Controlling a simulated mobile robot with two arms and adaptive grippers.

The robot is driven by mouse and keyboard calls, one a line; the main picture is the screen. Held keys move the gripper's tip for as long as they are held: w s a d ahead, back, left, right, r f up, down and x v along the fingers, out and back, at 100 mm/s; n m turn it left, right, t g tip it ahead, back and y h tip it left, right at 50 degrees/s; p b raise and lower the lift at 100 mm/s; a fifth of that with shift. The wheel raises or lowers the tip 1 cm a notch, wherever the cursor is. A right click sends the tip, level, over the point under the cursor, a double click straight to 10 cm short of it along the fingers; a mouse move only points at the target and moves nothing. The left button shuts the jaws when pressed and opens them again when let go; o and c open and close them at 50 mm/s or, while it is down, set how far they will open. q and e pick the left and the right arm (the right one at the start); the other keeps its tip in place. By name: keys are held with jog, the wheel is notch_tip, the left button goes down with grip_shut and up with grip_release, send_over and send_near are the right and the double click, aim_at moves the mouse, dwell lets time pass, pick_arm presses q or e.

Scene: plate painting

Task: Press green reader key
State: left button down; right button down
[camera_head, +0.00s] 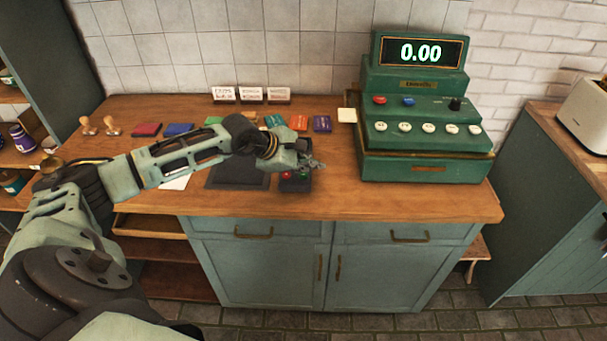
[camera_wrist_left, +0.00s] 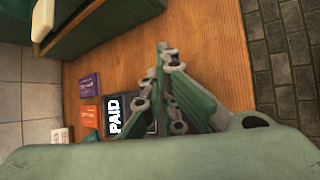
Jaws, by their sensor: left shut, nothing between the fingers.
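The card reader (camera_head: 296,186) is a small dark device on the wooden counter. It has a red key (camera_head: 286,175) and a green key (camera_head: 304,177). My left gripper (camera_head: 313,164) is shut and empty, with its fingertips at the reader's keys in the head view; I cannot tell whether they touch. In the left wrist view the reader's screen (camera_wrist_left: 115,117) reads PAID. The shut left gripper (camera_wrist_left: 168,52) covers the reader's key side there, so the green key is hidden. My right gripper is not in view.
A green cash register (camera_head: 425,168) showing 0.00 stands right of the reader. A dark pad (camera_head: 235,176) lies left of it. Coloured packets (camera_head: 322,123), small cards (camera_head: 250,94) and wooden stamps (camera_head: 89,126) are at the back. The counter's front right is clear.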

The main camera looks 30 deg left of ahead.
pick_arm(q)
notch_tip(320, 180, up, 5)
jog(key=shift+p, duration=1.05)
